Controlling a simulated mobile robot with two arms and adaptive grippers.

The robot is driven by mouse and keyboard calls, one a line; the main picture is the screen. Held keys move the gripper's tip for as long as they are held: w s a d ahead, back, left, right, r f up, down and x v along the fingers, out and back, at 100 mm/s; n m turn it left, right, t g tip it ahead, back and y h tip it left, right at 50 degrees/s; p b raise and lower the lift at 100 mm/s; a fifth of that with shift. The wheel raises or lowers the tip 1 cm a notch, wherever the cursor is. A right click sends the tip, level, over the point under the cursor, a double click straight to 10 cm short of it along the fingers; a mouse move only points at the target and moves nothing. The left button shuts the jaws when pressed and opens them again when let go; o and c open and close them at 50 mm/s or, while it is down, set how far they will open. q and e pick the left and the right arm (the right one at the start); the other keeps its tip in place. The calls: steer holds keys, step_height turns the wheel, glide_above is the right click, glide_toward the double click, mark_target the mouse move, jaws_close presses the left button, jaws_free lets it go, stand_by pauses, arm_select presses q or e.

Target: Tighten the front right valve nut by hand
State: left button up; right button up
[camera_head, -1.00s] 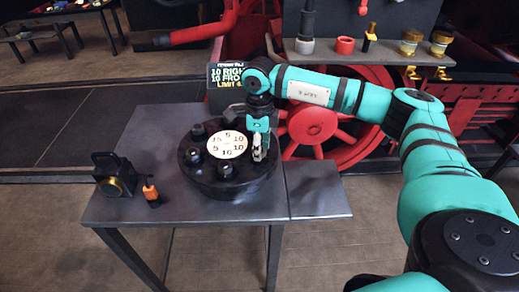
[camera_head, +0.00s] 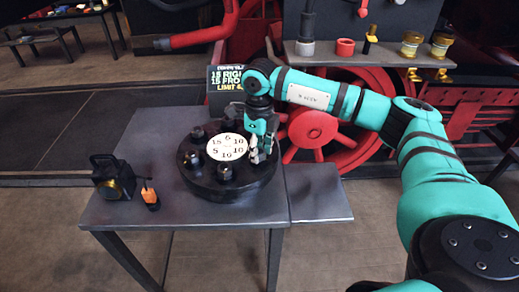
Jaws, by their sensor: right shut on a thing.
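A round black valve cover (camera_head: 228,191) lies on a small dark table. Dark valve nuts stand around its rim, among them one at the front (camera_head: 225,172), one at the left (camera_head: 192,159) and one at the back left (camera_head: 198,134). A pale dial plate (camera_head: 227,147) with black numbers is at its centre. My right gripper (camera_head: 262,153) points down at the cover's right side and is shut on a valve nut there. Its fingers hide most of that nut. My left gripper is not in view.
A sign (camera_head: 226,78) behind the cover reads 15 RIGHT, 15 FRO and LIMIT, partly hidden by my arm. A black lamp (camera_head: 113,178) and an orange-handled tool (camera_head: 150,196) are on the table's left. A shelf (camera_head: 380,56) with parts and a red wheel (camera_head: 313,128) are behind.

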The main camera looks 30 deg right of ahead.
steer(key=o, duration=1.1)
steer(key=shift+r, duration=0.1)
steer(key=shift+o, duration=0.2)
step_height(320, 180, up, 12)
